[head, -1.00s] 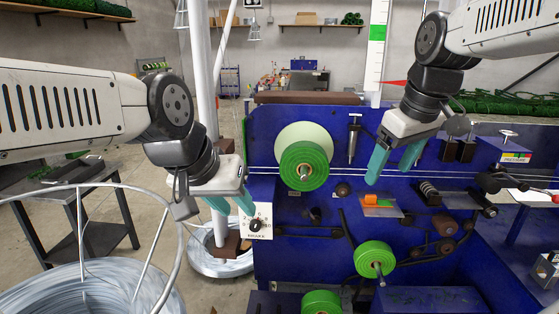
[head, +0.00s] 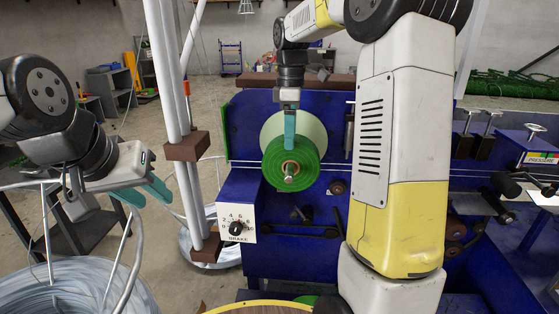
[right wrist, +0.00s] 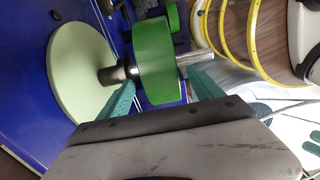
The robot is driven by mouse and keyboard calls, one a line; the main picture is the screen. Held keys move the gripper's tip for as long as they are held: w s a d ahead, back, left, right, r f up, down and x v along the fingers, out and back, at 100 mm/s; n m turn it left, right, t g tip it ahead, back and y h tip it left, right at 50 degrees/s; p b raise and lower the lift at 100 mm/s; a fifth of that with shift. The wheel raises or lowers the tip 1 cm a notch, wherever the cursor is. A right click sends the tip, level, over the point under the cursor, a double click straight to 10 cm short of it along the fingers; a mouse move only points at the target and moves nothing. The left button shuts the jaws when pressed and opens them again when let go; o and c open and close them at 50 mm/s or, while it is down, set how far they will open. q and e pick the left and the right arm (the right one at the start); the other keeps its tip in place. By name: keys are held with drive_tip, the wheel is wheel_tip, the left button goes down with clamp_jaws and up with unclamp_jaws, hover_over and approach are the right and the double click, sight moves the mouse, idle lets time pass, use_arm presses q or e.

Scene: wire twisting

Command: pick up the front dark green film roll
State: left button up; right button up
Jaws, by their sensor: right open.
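The front dark green film roll (head: 301,154) sits on a spindle on the blue machine's face, in front of a pale green disc (head: 275,126). In the right wrist view the roll (right wrist: 158,58) is on the metal shaft, apart from the pale disc (right wrist: 80,72). My right gripper (head: 290,138) comes down from above, with its teal fingertips at the roll's upper part. In the right wrist view its open fingers (right wrist: 160,76) lie on either side of the roll. I cannot tell if they touch it. My left gripper (head: 146,193) is open and empty at the left.
The blue machine (head: 290,225) fills the middle, with a brake dial (head: 236,222) below left of the roll. White posts (head: 172,90) stand left of it. A wire coil (head: 70,290) is at lower left. A further green roll (right wrist: 173,17) shows in the wrist view.

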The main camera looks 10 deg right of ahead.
drive_tip(key=f, duration=0.3)
drive_tip(key=shift+s+d+f, duration=0.1)
drive_tip(key=shift+d+f, duration=0.1)
drive_tip(key=shift+f, duration=0.1)
drive_tip(key=shift+r, duration=0.1)
clamp_jaws()
